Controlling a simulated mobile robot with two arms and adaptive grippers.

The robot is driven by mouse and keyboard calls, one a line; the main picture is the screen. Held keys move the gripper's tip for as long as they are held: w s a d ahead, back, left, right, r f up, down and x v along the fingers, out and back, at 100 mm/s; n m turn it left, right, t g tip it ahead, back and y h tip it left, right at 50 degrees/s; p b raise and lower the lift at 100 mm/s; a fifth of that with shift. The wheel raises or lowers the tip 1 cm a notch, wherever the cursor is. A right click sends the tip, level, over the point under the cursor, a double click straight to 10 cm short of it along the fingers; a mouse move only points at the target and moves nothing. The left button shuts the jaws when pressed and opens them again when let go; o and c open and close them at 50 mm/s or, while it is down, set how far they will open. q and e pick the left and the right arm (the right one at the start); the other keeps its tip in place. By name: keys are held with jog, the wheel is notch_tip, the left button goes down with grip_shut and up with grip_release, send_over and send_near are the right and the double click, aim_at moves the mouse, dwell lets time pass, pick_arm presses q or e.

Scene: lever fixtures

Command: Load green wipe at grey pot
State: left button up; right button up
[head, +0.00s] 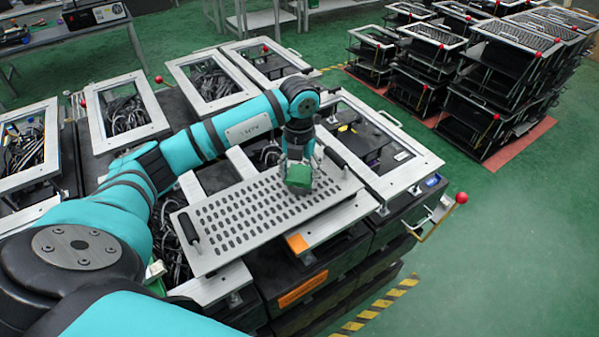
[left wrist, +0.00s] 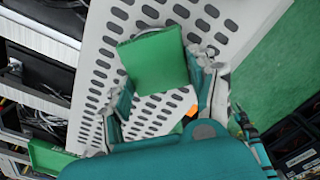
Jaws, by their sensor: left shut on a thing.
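My left gripper (head: 298,168) is shut on the green wipe (head: 298,179), a small green block, over the right part of a light grey perforated tray (head: 255,205). In the left wrist view, the wipe (left wrist: 155,62) sits between the two fingers of the left gripper (left wrist: 160,88), with the tray's slotted plate (left wrist: 120,25) behind it. I cannot tell whether the wipe touches the plate. I cannot make out a grey pot in either view. My right gripper is not in view.
Open-framed boxes with cables (head: 125,110) surround the tray. A red-knobbed lever (head: 461,198) sticks out at the right. Stacked racks (head: 500,90) stand on the far right. Green floor (head: 500,260) is clear at the lower right. Another green piece (left wrist: 50,158) shows at lower left.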

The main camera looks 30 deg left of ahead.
aim_at(300, 177)
pick_arm(q)
jog(key=shift+f, duration=0.1)
jog(key=shift+r+p, duration=2.35)
jog(key=shift+r, duration=1.2)
